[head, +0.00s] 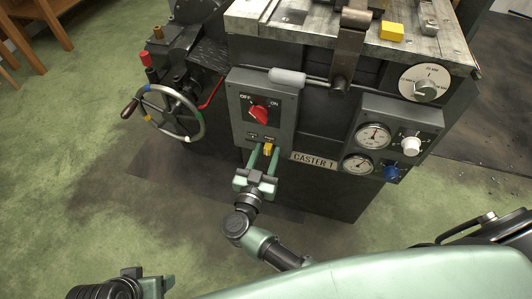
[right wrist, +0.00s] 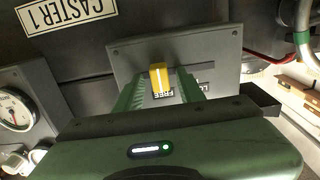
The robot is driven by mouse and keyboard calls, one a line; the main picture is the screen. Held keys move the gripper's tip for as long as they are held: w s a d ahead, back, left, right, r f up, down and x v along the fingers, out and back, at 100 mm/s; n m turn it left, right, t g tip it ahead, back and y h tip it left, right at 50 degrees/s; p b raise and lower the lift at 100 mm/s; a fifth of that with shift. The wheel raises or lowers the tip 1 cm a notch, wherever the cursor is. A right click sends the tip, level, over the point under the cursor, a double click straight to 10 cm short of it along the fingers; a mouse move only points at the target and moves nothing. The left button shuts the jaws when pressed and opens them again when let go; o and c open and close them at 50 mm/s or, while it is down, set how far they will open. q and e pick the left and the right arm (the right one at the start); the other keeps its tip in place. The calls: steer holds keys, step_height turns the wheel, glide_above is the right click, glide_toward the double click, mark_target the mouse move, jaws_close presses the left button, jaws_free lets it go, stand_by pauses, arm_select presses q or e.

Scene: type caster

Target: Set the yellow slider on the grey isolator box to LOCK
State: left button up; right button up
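The grey isolator box (head: 262,108) is on the front of the machine, with a red knob (head: 260,112) between OFF and ON. The yellow slider (head: 268,149) is at its lower edge; it also shows in the right wrist view (right wrist: 158,78). There it is at the FREE label (right wrist: 162,95); a label starting with L is partly hidden to its right. My right gripper (head: 263,158) is open, its fingers on either side of the slider with gaps. It also shows in the right wrist view (right wrist: 163,92). My left gripper (head: 150,283) is low at the left, away from the box.
A handwheel (head: 172,112) with coloured marks and a red lever (head: 212,92) are left of the box. A gauge panel (head: 398,126) and CASTER 1 plate (head: 314,160) are to the right. A grey-handled lever (head: 288,77) is just above the box. Green floor is clear in front.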

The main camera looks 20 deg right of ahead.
jaws_close()
stand_by(1.2)
